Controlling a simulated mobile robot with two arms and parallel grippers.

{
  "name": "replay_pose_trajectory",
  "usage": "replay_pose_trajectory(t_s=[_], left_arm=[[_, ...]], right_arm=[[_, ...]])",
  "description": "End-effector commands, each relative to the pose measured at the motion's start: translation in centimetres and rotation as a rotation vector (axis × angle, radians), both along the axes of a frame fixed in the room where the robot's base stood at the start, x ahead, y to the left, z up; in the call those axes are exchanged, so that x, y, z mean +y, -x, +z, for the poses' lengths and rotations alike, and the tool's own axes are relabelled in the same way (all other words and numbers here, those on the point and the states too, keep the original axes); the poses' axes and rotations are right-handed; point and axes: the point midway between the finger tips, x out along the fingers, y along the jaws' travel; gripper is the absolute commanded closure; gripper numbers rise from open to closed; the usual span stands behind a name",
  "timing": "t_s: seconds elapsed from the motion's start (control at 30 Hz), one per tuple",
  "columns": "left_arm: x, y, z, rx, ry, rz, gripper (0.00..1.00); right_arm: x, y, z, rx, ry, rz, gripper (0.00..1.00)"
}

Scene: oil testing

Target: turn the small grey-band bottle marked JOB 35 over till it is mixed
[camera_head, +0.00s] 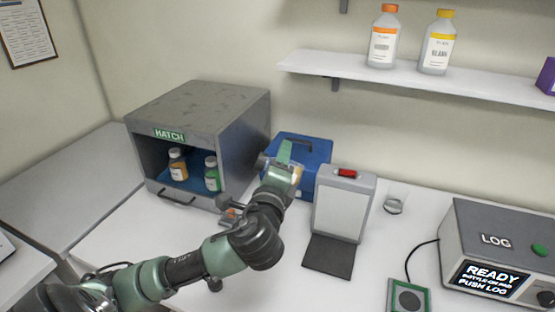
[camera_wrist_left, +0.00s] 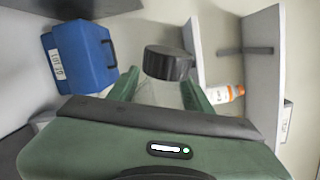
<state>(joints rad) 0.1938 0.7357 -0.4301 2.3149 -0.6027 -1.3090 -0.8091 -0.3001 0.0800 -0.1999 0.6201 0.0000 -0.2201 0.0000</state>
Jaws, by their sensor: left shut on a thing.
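My left gripper (camera_head: 283,165) is shut on a small bottle and holds it in the air in front of the blue case, right of the hatch. In the wrist view the bottle's dark ribbed cap (camera_wrist_left: 170,62) shows between the green fingers (camera_wrist_left: 160,92), with a clear body below it. In the head view the bottle looks tipped on its side, its grey cap (camera_head: 262,160) to the left and some amber (camera_head: 296,174) to the right. The fingers hide most of it. I cannot read a label on it. My right gripper is not in view.
The open hatch box (camera_head: 200,105) holds a brown bottle (camera_head: 177,164) and a green bottle (camera_head: 211,174). The blue case (camera_head: 318,150), a white panel stand (camera_head: 340,210), a small glass dish (camera_head: 395,204) and the log box (camera_head: 500,240) stand nearby. A shelf (camera_head: 480,84) holds bottles above.

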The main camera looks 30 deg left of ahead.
Motion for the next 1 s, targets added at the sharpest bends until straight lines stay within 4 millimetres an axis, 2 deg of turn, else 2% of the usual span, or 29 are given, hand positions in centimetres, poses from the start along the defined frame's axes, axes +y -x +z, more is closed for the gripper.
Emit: replay_pose_trajectory(t_s=[0.27,0.37,0.57,0.73,1.0], left_arm=[[0.0,0.0,-0.1,0.004,-0.012,0.001,0.91],[0.1,0.0,0.4,0.032,-0.067,0.001,0.91],[0.1,0.0,0.8,0.158,-0.336,0.001,0.91],[0.0,0.0,-0.1,0.239,-0.525,0.002,0.91],[0.0,0.0,-0.1,0.255,-0.555,0.001,0.91]], right_arm=[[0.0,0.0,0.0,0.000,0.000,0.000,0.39],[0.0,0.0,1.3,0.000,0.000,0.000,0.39],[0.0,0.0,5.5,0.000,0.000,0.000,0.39],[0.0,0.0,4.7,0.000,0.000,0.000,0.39],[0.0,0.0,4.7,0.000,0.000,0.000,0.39]])
